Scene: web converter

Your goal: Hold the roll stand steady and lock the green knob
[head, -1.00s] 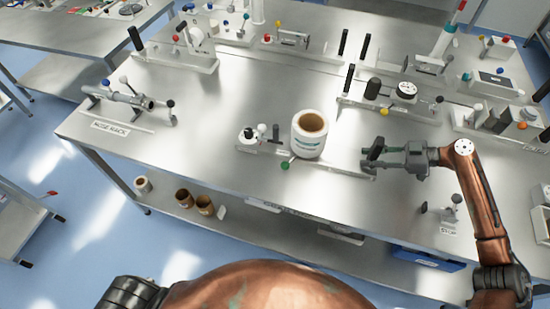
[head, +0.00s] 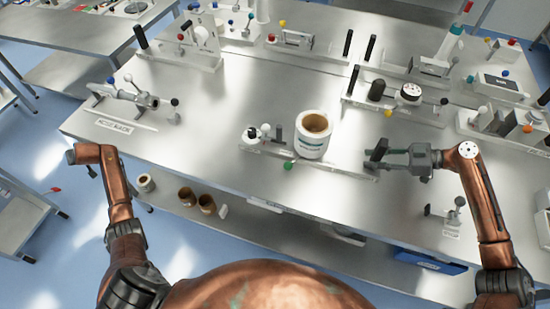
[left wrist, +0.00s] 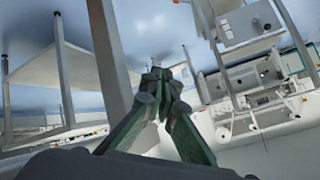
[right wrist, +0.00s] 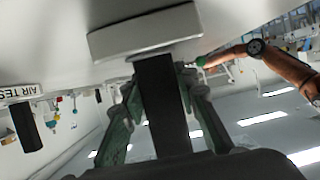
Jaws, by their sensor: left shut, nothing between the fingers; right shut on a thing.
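The roll stand (head: 345,168) is a long, low grey base on the bench, with a white roll (head: 313,131) with a brown core upright on it. The green knob (head: 287,166) sits at the stand's front edge, left of the roll. My right gripper (head: 383,156) is shut on the black upright handle (right wrist: 163,105) at the stand's right end; the right wrist view shows a finger on each side of it. My left gripper (left wrist: 165,92) is shut and empty in the left wrist view. In the head view my left arm is beyond the bench's left front edge, well away from the knob.
The nose rack (head: 125,103) lies at the bench's left. Fixtures with black handles and a dial (head: 410,92) stand behind and right of the roll. A small stop block (head: 447,213) is at the front right. Brown cores (head: 206,203) lie on the lower shelf. The bench left of the stand is clear.

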